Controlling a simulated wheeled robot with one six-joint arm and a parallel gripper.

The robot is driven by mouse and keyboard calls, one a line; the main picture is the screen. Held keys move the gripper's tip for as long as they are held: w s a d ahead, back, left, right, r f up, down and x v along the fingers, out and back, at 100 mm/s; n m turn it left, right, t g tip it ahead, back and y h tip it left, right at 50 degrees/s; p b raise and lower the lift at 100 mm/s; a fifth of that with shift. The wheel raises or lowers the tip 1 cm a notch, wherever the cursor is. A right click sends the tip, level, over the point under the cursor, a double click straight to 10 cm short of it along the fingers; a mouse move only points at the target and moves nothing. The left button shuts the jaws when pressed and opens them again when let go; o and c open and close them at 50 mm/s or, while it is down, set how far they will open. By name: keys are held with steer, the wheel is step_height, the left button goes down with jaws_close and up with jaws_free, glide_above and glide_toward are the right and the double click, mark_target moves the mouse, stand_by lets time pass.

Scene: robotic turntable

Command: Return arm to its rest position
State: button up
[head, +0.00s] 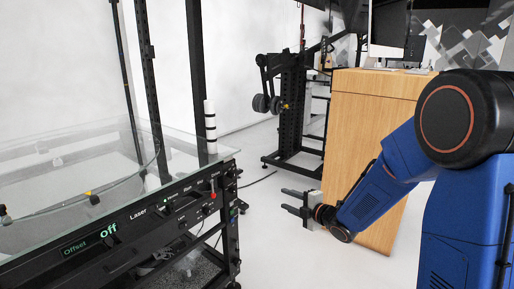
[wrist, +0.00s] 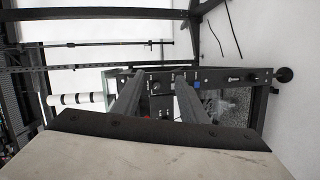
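My gripper (head: 288,202) is at the end of my blue arm, in the middle of the head view. Its two fingers point left toward the turntable frame and are apart, with nothing between them. In the wrist view my gripper (wrist: 158,88) shows two parallel grey fingers with a clear gap between them. The turntable's black control panel (head: 130,222) is at the left of the head view, apart from the fingers. It bears the words "Offset", "off" and "Laser" and a red knob. The panel also shows beyond the fingers in the wrist view (wrist: 232,76).
A glass top (head: 60,165) lies over the turntable frame, with a black-and-white striped post (head: 210,130) at its corner. A wooden cabinet (head: 365,125) stands close behind my arm. A black rack (head: 290,110) stands farther back. Bare floor (head: 262,225) lies between turntable and cabinet.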

steer(key=s+d+r+m+g+h, duration=0.1)
steer(key=s+d+r+m+h, duration=0.35)
steer(key=s+d+m, duration=0.3)
steer(key=s+d+r+m+g+h, duration=0.1)
steer(key=s+d+r+m+h, duration=0.2)
steer(key=s+d+m+h, duration=0.4)
steer(key=s+d+f+m+g+y, duration=0.1)
steer(key=s+m+g, duration=0.5)
steer(key=s, duration=2.1)
steer(key=d+m+y, duration=0.1)
steer(key=m, duration=0.2)
steer(key=shift+s+f, duration=0.35)
steer(key=shift+s, duration=0.05)
